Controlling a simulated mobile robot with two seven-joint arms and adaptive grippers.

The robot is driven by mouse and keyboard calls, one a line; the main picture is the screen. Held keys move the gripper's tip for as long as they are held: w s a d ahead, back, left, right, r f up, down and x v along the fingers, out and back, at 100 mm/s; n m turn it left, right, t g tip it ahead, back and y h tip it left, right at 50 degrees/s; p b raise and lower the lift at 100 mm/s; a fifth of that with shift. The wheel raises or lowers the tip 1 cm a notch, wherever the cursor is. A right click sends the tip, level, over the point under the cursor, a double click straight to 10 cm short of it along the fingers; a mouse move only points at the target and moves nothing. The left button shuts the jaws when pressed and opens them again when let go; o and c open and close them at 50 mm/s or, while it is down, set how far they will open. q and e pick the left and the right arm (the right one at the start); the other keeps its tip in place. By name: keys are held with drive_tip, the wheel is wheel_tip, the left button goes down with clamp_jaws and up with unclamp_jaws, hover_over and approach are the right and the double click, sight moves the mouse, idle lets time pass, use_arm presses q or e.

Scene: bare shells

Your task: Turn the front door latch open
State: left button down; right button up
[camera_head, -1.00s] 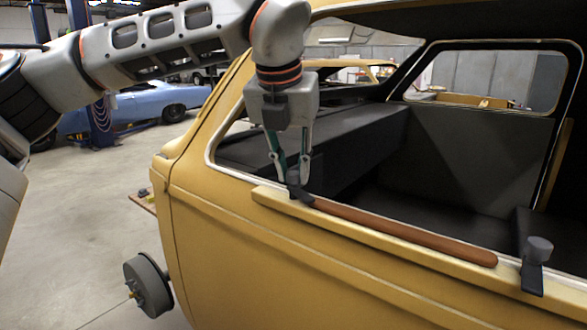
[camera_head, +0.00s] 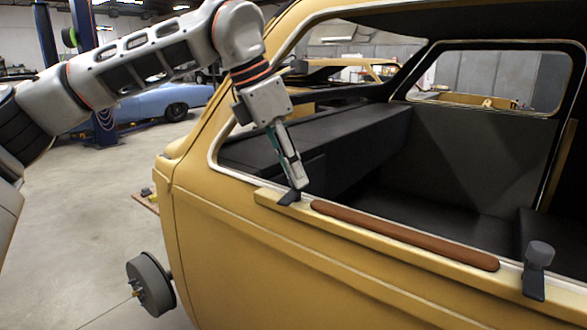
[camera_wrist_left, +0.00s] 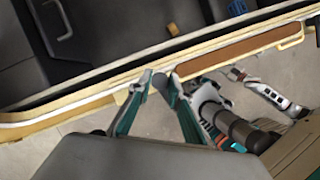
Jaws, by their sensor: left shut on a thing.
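A dark grey latch (camera_head: 288,198) sits on the yellow door sill at the left end of the brown armrest strip. My left gripper (camera_head: 297,183) comes down on it from above, tilted, and is shut on its upper part. Only the latch's base shows in the head view; the fingers hide the rest. In the left wrist view the dark knob of the latch (camera_wrist_left: 161,82) sits between the two green-and-grey fingers (camera_wrist_left: 160,88). A second dark latch with a round knob (camera_head: 537,265) stands upright at the right end of the sill, apart from the gripper.
The yellow car shell (camera_head: 225,230) fills the middle and right, with an open window frame above the sill. The brown strip (camera_head: 405,235) lies between the two latches. A grey wheel hub (camera_head: 150,284) sticks out at lower left. Open floor lies left of the car.

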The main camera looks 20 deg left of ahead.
use_arm(q)
drive_tip(key=shift+w+m+g+h, duration=0.1)
drive_tip(key=shift+m+g+h, duration=0.3)
drive_tip(key=shift+m, duration=1.1)
drive_tip(key=c, duration=1.9)
unclamp_jaws()
drive_tip(key=shift+a+r, duration=0.1)
drive_tip(key=v, duration=1.2)
drive_tip(key=shift+w, duration=0.15)
